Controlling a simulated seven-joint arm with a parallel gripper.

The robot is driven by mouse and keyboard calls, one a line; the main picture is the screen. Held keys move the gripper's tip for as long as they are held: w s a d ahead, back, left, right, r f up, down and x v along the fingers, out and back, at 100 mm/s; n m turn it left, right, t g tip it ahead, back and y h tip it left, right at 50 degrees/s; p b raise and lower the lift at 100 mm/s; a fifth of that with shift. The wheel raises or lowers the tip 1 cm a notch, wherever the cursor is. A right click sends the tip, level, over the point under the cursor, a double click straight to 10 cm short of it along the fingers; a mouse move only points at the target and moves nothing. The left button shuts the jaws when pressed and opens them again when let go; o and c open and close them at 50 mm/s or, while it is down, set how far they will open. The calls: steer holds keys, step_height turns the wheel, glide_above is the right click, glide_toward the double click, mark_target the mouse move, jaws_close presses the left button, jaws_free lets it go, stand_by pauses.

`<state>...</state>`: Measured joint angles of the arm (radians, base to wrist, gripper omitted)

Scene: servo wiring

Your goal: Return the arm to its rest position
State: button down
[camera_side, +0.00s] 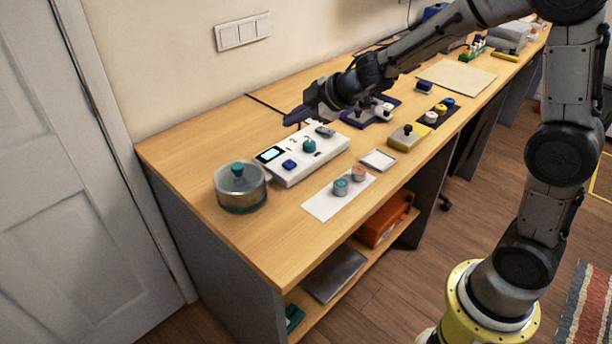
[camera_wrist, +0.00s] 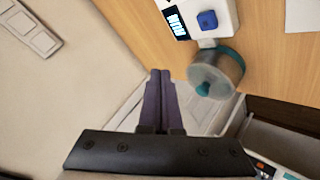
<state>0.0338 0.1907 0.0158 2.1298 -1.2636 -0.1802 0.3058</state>
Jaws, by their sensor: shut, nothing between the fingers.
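My gripper (camera_side: 296,116) is above the back of the desk, behind the white control box (camera_side: 312,160). Its dark purple fingers (camera_wrist: 160,100) are shut together with nothing between them in the wrist view. The white box has a lit display, a blue button and a teal knob. A round metal pot with a teal lid knob (camera_side: 240,188) stands at the box's left end. In the wrist view this pot (camera_wrist: 216,74) is right of the fingers, apart from them.
A white sheet with teal and orange knobs (camera_side: 323,204) lies in front of the box. A yellow block (camera_side: 409,137), a small tray (camera_side: 379,160) and a dark strip with several knobs stand to the right. The wall with a switch plate (camera_side: 243,31) is close behind. The desk's front left is clear.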

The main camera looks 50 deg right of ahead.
steer(key=s+d+r+m+t+h, duration=0.1)
steer(key=s+d+r+m+h, duration=0.15)
steer(key=s+r, duration=0.4)
steer(key=s+d+r+m+t+h, duration=0.1)
steer(key=s+d+r+m+t, duration=0.15)
steer(key=s+r, duration=0.4)
steer(key=s+a+f+m+g, duration=0.1)
steer(key=s+f+m+g, duration=0.2)
steer(key=s, duration=0.7)
steer(key=s+a+f+m+g+y, duration=0.1)
steer(key=s+a+f+m+g, duration=0.1)
steer(key=s+f, duration=0.4)
steer(key=s+m+g, duration=0.1)
steer(key=s+g, duration=0.1)
steer(key=s, duration=0.2)
steer(key=shift+f+g, duration=0.15)
steer(key=shift+g, duration=0.2)
steer(key=shift+s+y, duration=0.1)
steer(key=shift+y, duration=0.15)
stand_by(4.1)
